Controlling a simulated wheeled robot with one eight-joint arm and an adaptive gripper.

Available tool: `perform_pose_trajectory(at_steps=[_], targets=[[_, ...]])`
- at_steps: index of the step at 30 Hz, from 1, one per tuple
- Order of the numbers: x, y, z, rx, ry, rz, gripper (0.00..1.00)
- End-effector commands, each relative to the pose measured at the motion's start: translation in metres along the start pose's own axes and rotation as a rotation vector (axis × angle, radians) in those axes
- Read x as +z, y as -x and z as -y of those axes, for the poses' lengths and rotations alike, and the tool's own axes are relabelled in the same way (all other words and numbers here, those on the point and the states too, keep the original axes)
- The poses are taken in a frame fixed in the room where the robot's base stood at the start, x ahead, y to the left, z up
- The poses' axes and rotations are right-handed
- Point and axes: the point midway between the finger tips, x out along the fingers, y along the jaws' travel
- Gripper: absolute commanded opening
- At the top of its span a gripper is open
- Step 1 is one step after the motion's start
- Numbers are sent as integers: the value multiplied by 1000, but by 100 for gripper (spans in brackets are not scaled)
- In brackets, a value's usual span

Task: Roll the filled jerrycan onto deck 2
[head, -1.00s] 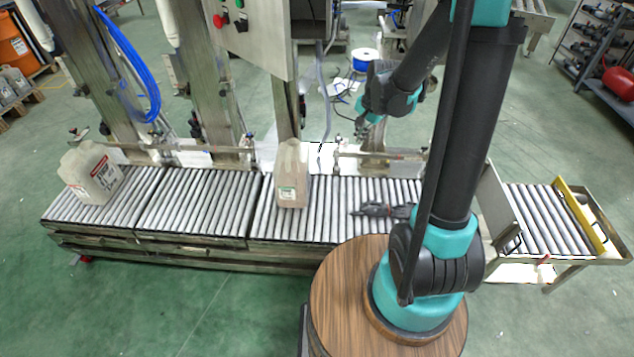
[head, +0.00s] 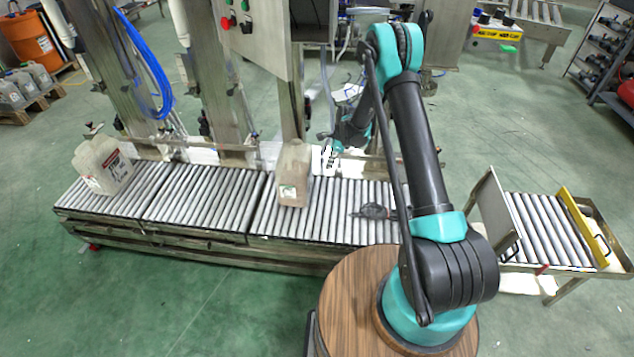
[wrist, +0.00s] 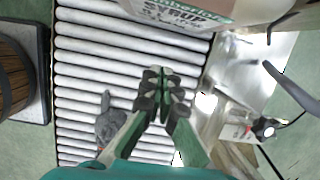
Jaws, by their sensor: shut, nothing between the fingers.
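A pale translucent jerrycan (head: 293,175) with a label stands upright on the third roller section from the left (head: 262,222). Another jerrycan (head: 100,165) with a red-and-white label stands on the leftmost section. I cannot tell their fill levels or which section is deck 2. My gripper (head: 328,158) is just right of the middle jerrycan, apart from it. In the wrist view my gripper (wrist: 163,88) is shut and empty above the rollers; a jerrycan (wrist: 185,12) labelled SYRUP shows at the top edge, cut off.
A small dark object (head: 373,210) lies on the rollers right of the middle jerrycan. An upright metal plate (head: 493,213) stands before the right-hand roller section, which ends in a yellow bar (head: 582,228). Steel filling columns (head: 215,75) line the conveyor's back. The second section is clear.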

Motion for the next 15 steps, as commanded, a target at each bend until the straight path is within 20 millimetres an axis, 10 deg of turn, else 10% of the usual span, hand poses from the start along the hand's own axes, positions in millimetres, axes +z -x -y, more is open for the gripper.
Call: perform_pose_trajectory(at_steps=[15], targets=[[1,-66,0,6,-22,2,0]])
